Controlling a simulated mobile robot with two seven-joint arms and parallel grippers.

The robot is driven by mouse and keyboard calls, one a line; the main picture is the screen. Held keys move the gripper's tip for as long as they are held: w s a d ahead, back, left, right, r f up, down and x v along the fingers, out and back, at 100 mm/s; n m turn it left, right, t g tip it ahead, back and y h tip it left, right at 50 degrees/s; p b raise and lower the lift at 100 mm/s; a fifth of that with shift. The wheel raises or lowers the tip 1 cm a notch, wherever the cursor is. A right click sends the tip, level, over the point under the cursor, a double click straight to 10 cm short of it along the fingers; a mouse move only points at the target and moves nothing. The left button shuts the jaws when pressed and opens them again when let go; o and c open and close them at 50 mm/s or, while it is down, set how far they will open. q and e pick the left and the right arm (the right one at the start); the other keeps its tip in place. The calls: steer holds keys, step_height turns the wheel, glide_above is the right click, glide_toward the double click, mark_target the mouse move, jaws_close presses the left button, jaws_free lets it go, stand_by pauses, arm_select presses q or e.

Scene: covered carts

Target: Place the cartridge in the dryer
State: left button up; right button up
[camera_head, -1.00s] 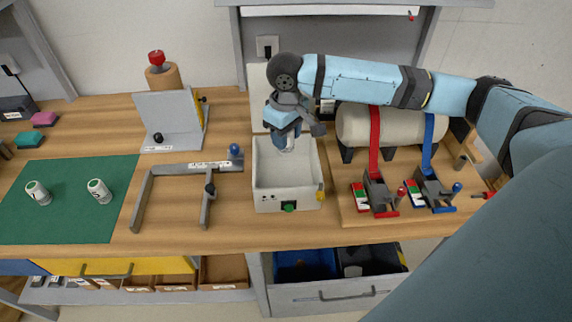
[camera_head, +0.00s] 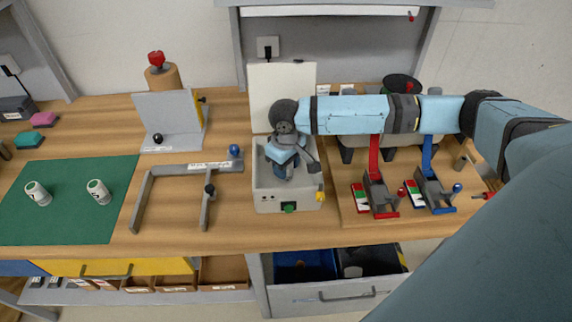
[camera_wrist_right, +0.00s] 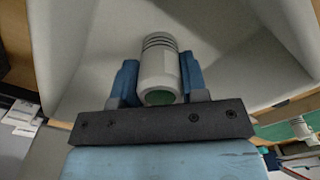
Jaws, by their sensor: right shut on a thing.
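My right gripper (camera_wrist_right: 158,85) is shut on a white cartridge (camera_wrist_right: 160,62) with dark bands at one end and a green face at the other. In the head view the right gripper (camera_head: 284,172) reaches down into the white open-topped dryer box (camera_head: 290,204), and the gripper hides the cartridge there. The dryer's raised white lid (camera_head: 267,92) stands upright behind it. In the wrist view the dryer's pale inner wall (camera_wrist_right: 90,60) surrounds the cartridge. I cannot tell whether the cartridge touches the dryer's floor. My left gripper is out of view.
Two more white cartridges (camera_head: 38,193) (camera_head: 98,191) stand on the green mat (camera_head: 70,225) at left. A grey frame (camera_head: 142,200) lies left of the dryer. Red and blue strap clamps (camera_head: 378,190) (camera_head: 433,188) are at right. A drawer (camera_head: 335,290) stands open below the bench.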

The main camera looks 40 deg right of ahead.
steer(key=shift+f, duration=0.1)
steer(key=o, duration=1)
steer(key=shift+c, duration=0.2)
step_height(320, 180, up, 12)
